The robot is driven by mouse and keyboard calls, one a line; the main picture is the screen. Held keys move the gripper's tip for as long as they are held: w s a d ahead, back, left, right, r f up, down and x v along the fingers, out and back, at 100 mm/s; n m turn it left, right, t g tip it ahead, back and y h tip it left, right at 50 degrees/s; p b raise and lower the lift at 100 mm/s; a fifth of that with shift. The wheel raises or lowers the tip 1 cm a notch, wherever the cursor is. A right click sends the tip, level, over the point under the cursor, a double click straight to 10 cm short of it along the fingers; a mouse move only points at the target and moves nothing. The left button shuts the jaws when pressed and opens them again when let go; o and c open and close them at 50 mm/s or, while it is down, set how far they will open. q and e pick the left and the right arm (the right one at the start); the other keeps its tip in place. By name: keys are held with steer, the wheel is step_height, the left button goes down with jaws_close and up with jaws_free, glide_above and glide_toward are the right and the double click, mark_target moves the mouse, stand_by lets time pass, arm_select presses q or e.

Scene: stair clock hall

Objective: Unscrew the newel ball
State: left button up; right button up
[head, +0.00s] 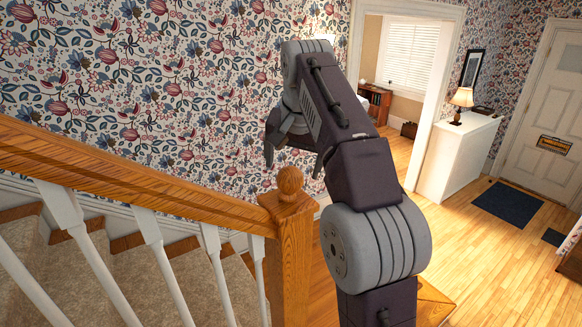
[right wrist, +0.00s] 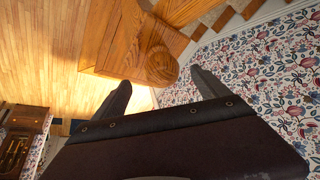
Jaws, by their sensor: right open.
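The newel ball (head: 290,181) is a round wooden knob on top of the square wooden newel post (head: 291,262) at the foot of the stair rail. My right gripper (head: 294,165) hangs above the ball with its fingers apart and empty. In the right wrist view the ball (right wrist: 161,66) lies beyond the two fingertips (right wrist: 160,77), roughly in line with the gap between them. I cannot tell whether a finger touches it. My left gripper is in neither view.
A wooden handrail (head: 130,178) with white balusters (head: 163,262) runs left from the post over carpeted stairs (head: 110,270). A patterned wall stands behind. A white cabinet (head: 458,158) with a lamp (head: 460,100) stands at right. Wooden floor (head: 490,262) there is mostly clear.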

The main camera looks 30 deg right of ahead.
mark_target(291, 173)
steer(key=f, duration=0.1)
steer(key=s+f, duration=0.1)
steer(key=f, duration=0.1)
steer(key=w+f, duration=0.1)
steer(key=w, duration=0.1)
steer(key=w+d+f, duration=0.1)
steer(key=w+f, duration=0.2)
steer(key=w, duration=0.1)
steer(key=shift+w+d+f, duration=0.2)
steer(key=shift+w+d, duration=0.1)
steer(key=shift+d, duration=0.05)
steer(key=s, duration=0.2)
steer(key=r, duration=0.1)
steer(key=shift+s+a, duration=0.35)
steer(key=shift+s, duration=0.05)
steer(key=c, duration=0.4)
steer(key=shift+s+r, duration=0.1)
steer(key=shift+s, duration=0.15)
steer(key=c, duration=0.5)
steer(key=shift+w+a, duration=0.2)
steer(key=shift+w, duration=0.15)
steer(key=c, duration=0.6)
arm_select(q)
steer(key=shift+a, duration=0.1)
arm_select(e)
steer(key=shift+s+d, duration=0.1)
